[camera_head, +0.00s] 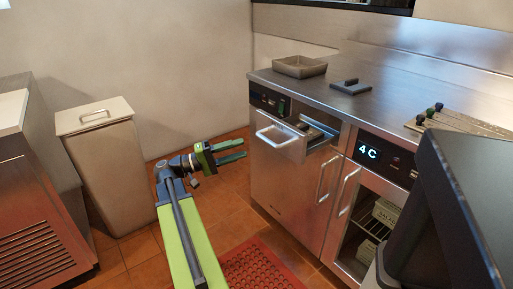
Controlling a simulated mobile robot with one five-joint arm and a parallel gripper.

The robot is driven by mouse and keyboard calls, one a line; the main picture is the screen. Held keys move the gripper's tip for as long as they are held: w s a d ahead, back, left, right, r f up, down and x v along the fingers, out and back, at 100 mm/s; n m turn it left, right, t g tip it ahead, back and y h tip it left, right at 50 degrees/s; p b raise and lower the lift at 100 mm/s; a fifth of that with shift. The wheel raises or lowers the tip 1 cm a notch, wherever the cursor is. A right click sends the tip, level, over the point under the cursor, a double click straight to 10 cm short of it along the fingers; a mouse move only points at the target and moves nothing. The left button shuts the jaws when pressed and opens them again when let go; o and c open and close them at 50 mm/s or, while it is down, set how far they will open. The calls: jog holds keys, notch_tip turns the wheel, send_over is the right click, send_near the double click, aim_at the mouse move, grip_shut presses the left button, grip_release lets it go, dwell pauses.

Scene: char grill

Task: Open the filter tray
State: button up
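A steel drawer, which looks like the filter tray (282,143), is in the upper part of the steel counter unit. It stands partly pulled out, with its front forward of the cabinet face and some of its inside showing. A bar handle (275,138) runs across its front. My gripper (244,148) has green fingers that point right toward the drawer. The fingers are spread with a gap between them and nothing in it. The gripper is left of the drawer front and appears apart from it.
A steel pan (300,66) and a grey block (350,87) sit on the countertop (385,103). A cabinet door (292,185) is below the drawer. A lidded bin (105,160) stands at left. A red mat (258,268) lies on the tiled floor.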

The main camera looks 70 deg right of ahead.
jog(key=v, duration=0.7)
jog(key=shift+b, duration=0.45)
